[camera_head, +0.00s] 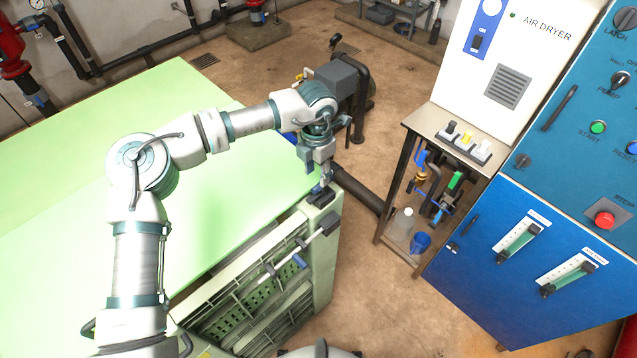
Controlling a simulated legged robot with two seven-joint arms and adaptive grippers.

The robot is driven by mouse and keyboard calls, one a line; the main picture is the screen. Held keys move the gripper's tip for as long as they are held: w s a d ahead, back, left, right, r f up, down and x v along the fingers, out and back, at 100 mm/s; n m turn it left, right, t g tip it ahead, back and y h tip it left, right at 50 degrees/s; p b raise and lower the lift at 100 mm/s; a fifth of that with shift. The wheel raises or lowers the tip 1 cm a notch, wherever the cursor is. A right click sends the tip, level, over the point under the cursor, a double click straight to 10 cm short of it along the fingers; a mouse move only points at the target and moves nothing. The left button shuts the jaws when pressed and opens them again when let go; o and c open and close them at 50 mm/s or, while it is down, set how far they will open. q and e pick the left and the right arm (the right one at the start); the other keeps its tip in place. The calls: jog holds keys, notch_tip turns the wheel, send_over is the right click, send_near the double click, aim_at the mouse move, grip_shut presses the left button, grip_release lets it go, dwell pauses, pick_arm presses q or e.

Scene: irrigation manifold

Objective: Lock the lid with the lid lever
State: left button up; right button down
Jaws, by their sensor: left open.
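A large pale green lid (75,125) covers the left of the camera_head view, over a green box (325,255) with a slatted front. A thin metal lever (305,243) with a dark end block (329,224) runs slantwise along the box's front near its right corner; I take it to be the lid lever. My left gripper (321,196) points down at the box's right corner, just above and behind the lever's dark end. It is open, with nothing seen between its fingers. I cannot tell whether it touches the box. My right gripper is out of view.
A blue control cabinet (490,265) and a white air dryer (540,75) stand at the right. A dark pipe (357,190) and a grey machine (337,76) lie behind the gripper. Brown floor is clear at front centre.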

aim_at(321, 189)
pick_arm(q)
notch_tip(321, 189, down, 5)
jog(key=shift+s+f+p, duration=0.15)
jog(key=shift+f+p, duration=0.05)
jog(key=shift+p, duration=0.35)
jog(key=shift+d+f, duration=0.25)
jog(key=shift+f, duration=0.15)
jog(key=shift+d, duration=0.2)
jog(key=shift+a, duration=0.4)
grip_shut()
